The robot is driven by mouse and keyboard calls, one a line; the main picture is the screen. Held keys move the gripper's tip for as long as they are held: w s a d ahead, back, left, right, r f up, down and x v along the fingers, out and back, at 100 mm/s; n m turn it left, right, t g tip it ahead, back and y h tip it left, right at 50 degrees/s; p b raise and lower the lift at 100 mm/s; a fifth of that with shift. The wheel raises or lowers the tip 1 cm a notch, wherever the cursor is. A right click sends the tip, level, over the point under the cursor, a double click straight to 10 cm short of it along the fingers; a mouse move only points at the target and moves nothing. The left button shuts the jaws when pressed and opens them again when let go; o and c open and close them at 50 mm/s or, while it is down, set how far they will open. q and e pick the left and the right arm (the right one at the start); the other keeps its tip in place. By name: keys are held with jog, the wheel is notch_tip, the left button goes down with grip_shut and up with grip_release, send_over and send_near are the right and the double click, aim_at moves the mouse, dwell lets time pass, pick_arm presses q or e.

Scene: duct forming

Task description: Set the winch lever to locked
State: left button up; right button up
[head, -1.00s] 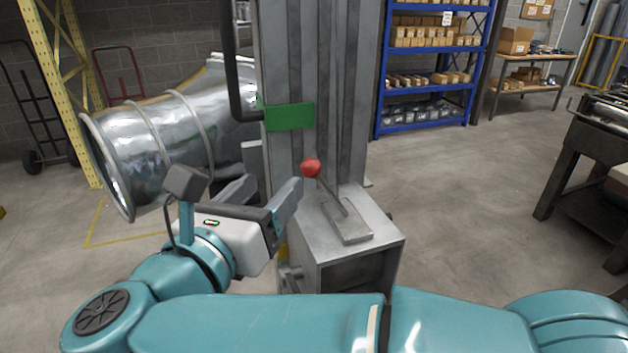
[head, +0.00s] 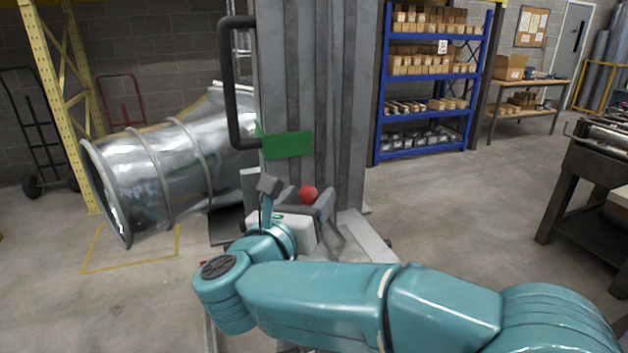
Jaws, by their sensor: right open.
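The winch lever's red ball knob (head: 308,195) stands in front of the grey ribbed column. Its thin rod is mostly hidden by my gripper. The grey winch housing (head: 365,239) below is partly covered by my right arm. My right gripper (head: 309,200) is open at the knob, with one finger on its left and one on its right. The knob appears between the fingertips; I cannot tell if they touch it. A green plate (head: 288,145) is on the column above the knob. My left gripper is not in view.
A black bar handle (head: 231,85) runs up the column's left side. A shiny metal duct (head: 150,178) lies to the left. A blue shelf (head: 425,155) with boxes stands behind right. A dark machine table (head: 585,190) is at the right edge. Floor between is clear.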

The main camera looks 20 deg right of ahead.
jog(key=x, duration=0.3)
jog(key=shift+w+p, duration=0.15)
jog(key=shift+p, duration=0.2)
jog(key=shift+d, duration=0.1)
grip_shut()
jog(key=shift+f, duration=0.1)
